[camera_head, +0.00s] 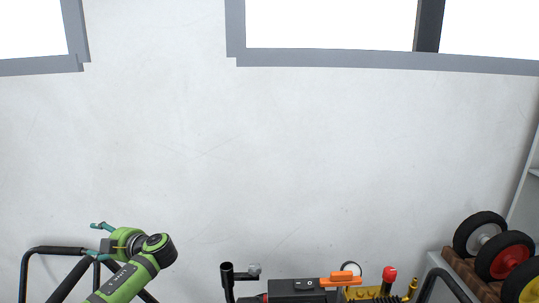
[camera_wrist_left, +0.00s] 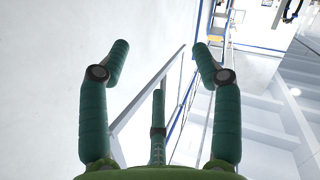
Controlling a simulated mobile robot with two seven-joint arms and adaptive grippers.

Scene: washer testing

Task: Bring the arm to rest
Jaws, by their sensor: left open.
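My left arm (camera_head: 127,280), green with dark joints, comes in at the lower left of the head view. Its gripper (camera_head: 94,239) has teal fingers and points to the left, above or in front of a black tubular frame; I cannot tell whether they touch. In the left wrist view the left gripper (camera_wrist_left: 160,62) is open, its teal fingers wide apart with nothing between them. My right gripper is not in view.
A black tubular frame (camera_head: 52,250) stands at the lower left. A machine with an orange handle (camera_head: 341,280) and a red knob (camera_head: 389,273) is at the bottom. Several wheels (camera_head: 506,255) sit at the right. A bare white wall (camera_head: 250,160) fills the middle. Pale steps and railings (camera_wrist_left: 258,110) show in the wrist view.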

